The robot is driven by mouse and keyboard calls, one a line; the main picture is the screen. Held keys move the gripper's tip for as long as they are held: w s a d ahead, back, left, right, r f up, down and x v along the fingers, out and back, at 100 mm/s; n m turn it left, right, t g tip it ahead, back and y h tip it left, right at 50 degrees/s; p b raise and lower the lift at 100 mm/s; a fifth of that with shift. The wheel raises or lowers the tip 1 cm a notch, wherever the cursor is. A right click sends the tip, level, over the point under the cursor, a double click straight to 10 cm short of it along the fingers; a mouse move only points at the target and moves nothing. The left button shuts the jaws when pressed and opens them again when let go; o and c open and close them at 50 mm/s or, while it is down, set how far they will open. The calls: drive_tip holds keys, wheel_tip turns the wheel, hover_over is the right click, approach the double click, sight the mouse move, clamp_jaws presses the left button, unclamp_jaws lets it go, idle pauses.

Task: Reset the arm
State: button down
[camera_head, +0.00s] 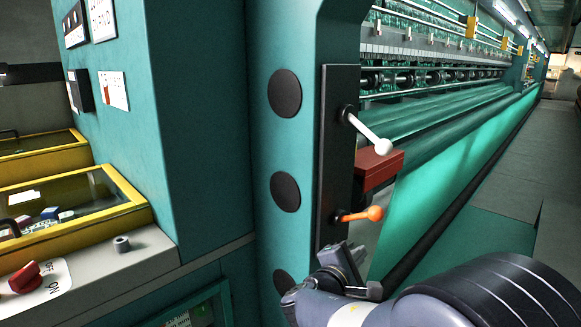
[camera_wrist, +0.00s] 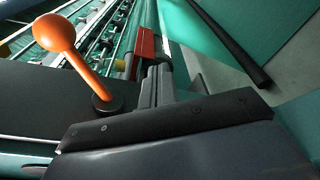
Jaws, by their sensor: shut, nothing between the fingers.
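My arm (camera_head: 480,300) reaches in from the lower right in the head view. My gripper (camera_head: 350,256) is at its end, low beside the black lever panel (camera_head: 335,150) and below the orange-knobbed lever (camera_head: 374,213). In the wrist view my gripper (camera_wrist: 158,75) is shut and empty. There the orange-knobbed lever (camera_wrist: 54,32) stands to the left of the fingers, apart from them. How close the fingers are to the panel is hard to tell.
A white-knobbed lever (camera_head: 382,146) and a red block (camera_head: 378,166) project above the orange lever. Green netting (camera_head: 450,190) runs along the machine at right, beside a grey walkway (camera_head: 515,170). A control desk with a red knob (camera_head: 24,277) stands at left.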

drive_tip(key=s+a+r+n+g+p, duration=0.2)
drive_tip(key=s+a+r+n+p, duration=0.4)
drive_tip(key=s+r+n+p, duration=0.45)
drive_tip(key=w+d+f+m+t+b, duration=0.1)
drive_tip(key=w+d+f+m+b, duration=0.65)
drive_tip(key=w+f, duration=0.2)
drive_tip(key=w+a+f+m+t+b, duration=0.1)
drive_tip(key=w+a+f+m+b, duration=0.2)
drive_tip(key=a+m+b, duration=0.1)
drive_tip(key=shift+a+f+b, duration=0.2)
drive_tip(key=shift+a+b, duration=0.35)
drive_tip(key=shift+b, duration=0.1)
idle(0.9)
drive_tip(key=shift+w+d, duration=0.1)
